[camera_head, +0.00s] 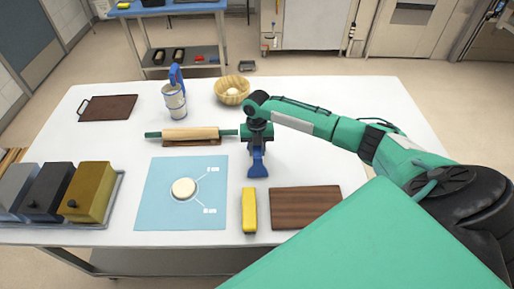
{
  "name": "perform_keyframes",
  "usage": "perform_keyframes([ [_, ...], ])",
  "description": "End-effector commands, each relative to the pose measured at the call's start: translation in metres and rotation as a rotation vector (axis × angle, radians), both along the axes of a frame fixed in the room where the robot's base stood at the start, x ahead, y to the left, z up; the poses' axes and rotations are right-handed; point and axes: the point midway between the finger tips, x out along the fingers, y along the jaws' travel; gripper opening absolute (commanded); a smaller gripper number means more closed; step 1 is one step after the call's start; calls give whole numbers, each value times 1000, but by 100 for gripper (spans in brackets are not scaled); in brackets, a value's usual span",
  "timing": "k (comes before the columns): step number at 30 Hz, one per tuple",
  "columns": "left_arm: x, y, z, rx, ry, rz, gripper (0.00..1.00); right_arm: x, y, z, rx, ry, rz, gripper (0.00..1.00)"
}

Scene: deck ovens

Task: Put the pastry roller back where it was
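The pastry roller (190,133), a pale wooden rolling pin with green handles, lies sideways across a brown wooden rest (190,143) on the white table. My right gripper (257,163) points down just past the roller's right handle, over the table. A blue piece flaring toward the bottom shows at its lower end. I cannot tell whether this is its fingers or a held tool, nor whether it touches the handle. My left gripper is not in view.
A blue mat (160,215) bears a round dough piece (184,188). Nearby are a yellow block (249,210) and a brown board (305,192). Behind stand a canister (175,103) and a bowl (232,98). Lidded bins (85,193) stand left. The table's back right is clear.

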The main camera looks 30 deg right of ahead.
Motion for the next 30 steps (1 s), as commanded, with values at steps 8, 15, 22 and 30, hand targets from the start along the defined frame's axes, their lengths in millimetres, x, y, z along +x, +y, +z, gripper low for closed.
perform_keyframes([
  [8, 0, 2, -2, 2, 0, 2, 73, 0, 0, -3, 0, 0, 0, 33],
  [15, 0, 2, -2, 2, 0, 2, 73, 0, 0, -3, 0, 0, 0, 51],
  [22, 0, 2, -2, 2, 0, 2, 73, 1, 0, 3, 0, -1, 0, 51],
  [30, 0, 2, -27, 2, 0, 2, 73, 7, -4, 49, 1, -6, 1, 51],
])
